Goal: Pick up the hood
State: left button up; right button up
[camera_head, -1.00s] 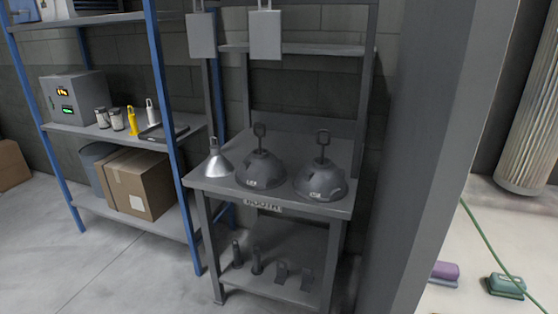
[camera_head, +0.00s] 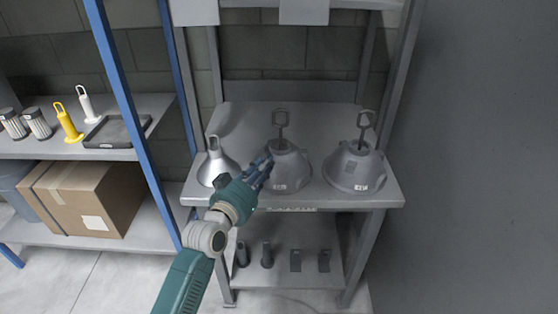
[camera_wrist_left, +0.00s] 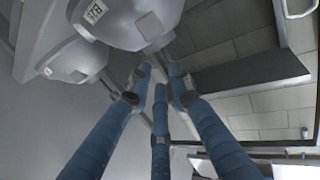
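Three hoods stand in a row on the grey bench (camera_head: 235,120). A small shiny silver one (camera_head: 214,165) is at left, a grey one with a loop handle (camera_head: 288,172) is in the middle, and a similar grey one (camera_head: 354,170) is at right. My left gripper (camera_head: 264,166) has blue fingers and is beside the middle hood's upper left side, near its handle. In the left wrist view the fingertips (camera_wrist_left: 158,80) are spread apart just by a large grey hood (camera_wrist_left: 125,22); whether they touch its handle is unclear. My right gripper is not in view.
Small dark parts (camera_head: 266,255) stand on the bench's lower shelf. A blue-posted shelf at left holds jars, a yellow-handled tool (camera_head: 68,124), a dark tray (camera_head: 112,131) and a cardboard box (camera_head: 90,196). A grey wall (camera_head: 470,170) closes the right side.

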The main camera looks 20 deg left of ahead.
aim_at(281, 136)
pick_arm(q)
jog(key=shift+t, duration=0.4)
jog(key=w, duration=0.2)
jog(key=w+r, duration=0.2)
jog(key=w, duration=0.1)
jog(key=shift+w+d+p, duration=0.3)
jog(key=shift+d, duration=0.05)
jog(key=shift+w, duration=0.55)
jog(key=w, duration=0.4)
jog(key=shift+w+d+f+p, duration=0.1)
jog(key=shift+d+f+p, duration=0.1)
jog(key=shift+f+p, duration=0.15)
jog(key=shift+w, duration=0.15)
grip_shut()
jog(key=shift+r, duration=0.15)
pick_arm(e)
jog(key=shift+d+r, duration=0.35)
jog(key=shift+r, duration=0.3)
